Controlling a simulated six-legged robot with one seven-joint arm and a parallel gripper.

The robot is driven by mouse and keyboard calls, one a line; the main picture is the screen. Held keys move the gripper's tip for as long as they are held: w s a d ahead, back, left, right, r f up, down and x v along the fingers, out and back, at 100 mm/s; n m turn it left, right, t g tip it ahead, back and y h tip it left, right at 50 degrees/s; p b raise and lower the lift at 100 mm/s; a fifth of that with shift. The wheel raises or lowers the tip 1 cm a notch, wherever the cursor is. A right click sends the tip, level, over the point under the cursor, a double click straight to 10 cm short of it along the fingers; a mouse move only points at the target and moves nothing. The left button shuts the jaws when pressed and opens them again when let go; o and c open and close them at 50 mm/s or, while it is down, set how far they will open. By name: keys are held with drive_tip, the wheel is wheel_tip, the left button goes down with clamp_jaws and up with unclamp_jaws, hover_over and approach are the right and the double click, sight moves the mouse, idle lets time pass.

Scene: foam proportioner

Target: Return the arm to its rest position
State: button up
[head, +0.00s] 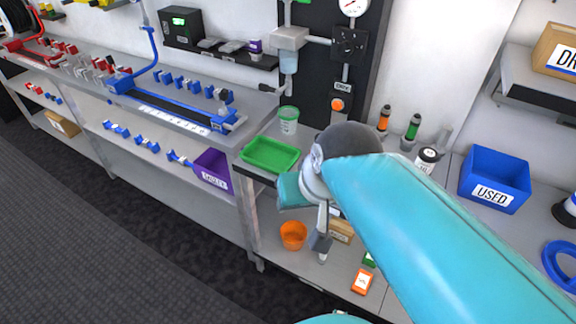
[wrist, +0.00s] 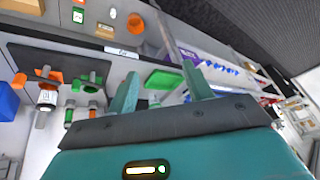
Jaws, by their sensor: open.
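My teal arm reaches in from the lower right of the head view and bends at a dark grey joint above the bench. My gripper (wrist: 160,78) shows in the wrist view with its two teal fingers spread apart and nothing between them. The green tray (wrist: 165,79) appears beyond the fingers there, and no contact with it is visible. In the head view the green tray (head: 270,155) lies on the bench just left of my arm's bend. My fingers cannot be made out clearly in the head view, where my arm hides part of the bench.
A green-white cup (head: 288,120) stands behind the tray. A blue USED bin (head: 494,180) and orange and green bottles (head: 413,127) stand right of my arm. An orange bucket (head: 293,235) is on the lower shelf. A long bench with blue fittings (head: 180,110) runs left. The floor (head: 90,220) at left is clear.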

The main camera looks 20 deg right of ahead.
drive_tip(key=shift+s+d+r+n+h, duration=0.2)
drive_tip(key=shift+s+r+n+h, duration=0.25)
drive_tip(key=shift+n, duration=0.35)
drive_tip(key=shift+s+f, duration=0.1)
idle(0.7)
